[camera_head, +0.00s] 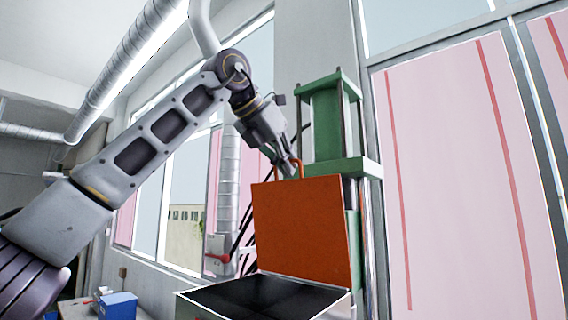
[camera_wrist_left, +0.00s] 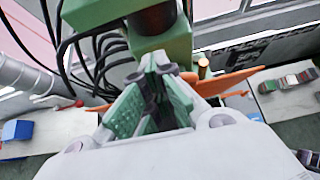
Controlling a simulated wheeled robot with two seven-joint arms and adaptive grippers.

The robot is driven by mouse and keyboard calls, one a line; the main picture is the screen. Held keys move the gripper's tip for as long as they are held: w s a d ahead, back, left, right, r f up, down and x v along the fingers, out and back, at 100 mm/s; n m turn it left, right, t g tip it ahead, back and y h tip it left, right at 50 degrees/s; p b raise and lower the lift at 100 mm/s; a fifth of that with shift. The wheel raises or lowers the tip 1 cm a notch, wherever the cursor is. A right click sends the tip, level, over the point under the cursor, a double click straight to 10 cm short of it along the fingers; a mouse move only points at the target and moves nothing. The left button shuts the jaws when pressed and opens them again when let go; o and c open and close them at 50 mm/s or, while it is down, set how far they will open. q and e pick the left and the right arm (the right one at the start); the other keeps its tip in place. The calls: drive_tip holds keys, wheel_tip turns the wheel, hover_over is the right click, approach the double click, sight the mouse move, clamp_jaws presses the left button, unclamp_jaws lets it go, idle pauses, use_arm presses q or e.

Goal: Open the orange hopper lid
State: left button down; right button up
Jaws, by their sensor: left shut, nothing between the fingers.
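The orange hopper lid (camera_head: 307,228) stands up nearly vertical at the back of the open metal hopper (camera_head: 330,299), whose dark inside shows. A small orange handle (camera_head: 300,167) sticks up from the lid's top edge. My left gripper (camera_head: 287,170) is at the top edge, close beside the handle; whether it touches is unclear. In the left wrist view the closed green-padded fingers (camera_wrist_left: 158,68) have nothing visible between them, and part of the orange lid (camera_wrist_left: 228,84) shows behind them. My right gripper is in neither view.
A green machine frame (camera_head: 325,130) with posts stands directly behind the lid. Black cables (camera_wrist_left: 95,65) hang beside it. A blue box (camera_head: 118,305) sits on a bench at the lower left. Pink panels and windows line the wall.

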use_arm(q)
drive_tip(key=shift+w+d, duration=0.2)
drive_tip(key=shift+w, duration=0.1)
drive_tip(key=shift+w+d, duration=0.1)
drive_tip(key=c, duration=2.1)
unclamp_jaws()
drive_tip(key=shift+o, duration=1.4)
drive_tip(key=shift+o, duration=0.6)
